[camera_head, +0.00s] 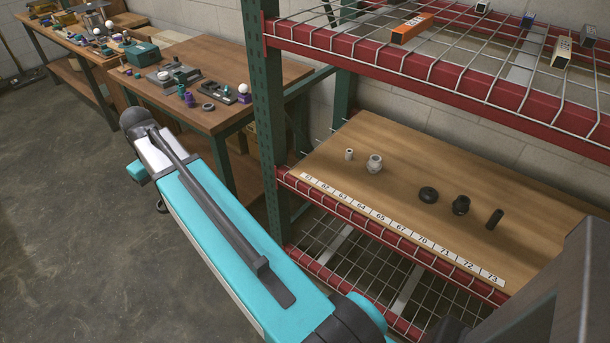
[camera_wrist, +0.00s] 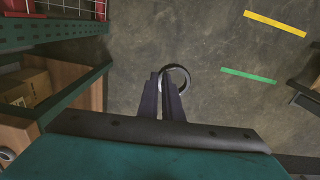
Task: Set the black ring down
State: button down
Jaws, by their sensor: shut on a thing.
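The black ring (camera_wrist: 188,76) is at the fingertips of my gripper (camera_wrist: 160,77) in the wrist view. My gripper is shut on the ring's edge and holds it over the grey concrete floor, clear of any surface. The ring's opening shows, with a pale inner side. In the head view my teal arm reaches to the left, and my fingers are hidden behind it. A small dark rounded shape shows under the arm there; I cannot tell whether it is the ring.
A wooden shelf (camera_head: 400,225) carries a numbered strip (camera_head: 400,232), two white parts (camera_head: 374,164) and three black parts (camera_head: 461,204). A wire shelf (camera_head: 470,60) is above. A green post (camera_head: 263,120) stands near my arm. A workbench (camera_head: 215,112) behind holds several parts.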

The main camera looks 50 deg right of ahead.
jog(key=s+d+f+m+p, duration=0.2)
jog(key=s+d+m, duration=0.4)
jog(key=d, duration=0.4)
jog(key=s+d+f+m+p, duration=0.25)
jog(key=s+d+m, duration=0.4)
jog(key=d, duration=0.45)
jog(key=s+d+f+m+p, duration=0.1)
jog(key=s+d+m, duration=0.4)
jog(key=s, duration=0.4)
jog(key=s+d+f+m+p, duration=0.1)
jog(key=s+d+f+m, duration=0.1)
jog(key=s+d+m, duration=0.3)
jog(key=s+d, duration=0.1)
jog(key=s, duration=0.3)
jog(key=shift+f+m, duration=0.3)
jog(key=shift+m, duration=0.05)
jog(key=shift+d+f, duration=0.1)
jog(key=shift+d, duration=0.1)
jog(key=shift+w+d+f+b, duration=0.25)
jog(key=shift+w+d, duration=0.6)
jog(key=shift+d, duration=1.6)
jog(key=shift+w+d+f+b, duration=0.25)
jog(key=shift+w+d, duration=0.55)
jog(key=shift+d, duration=1.7)
jog(key=shift+w+d+f+b, duration=0.1)
jog(key=shift+w+d+b, duration=0.5)
jog(key=shift+d, duration=1.85)
jog(key=shift+w, duration=0.25)
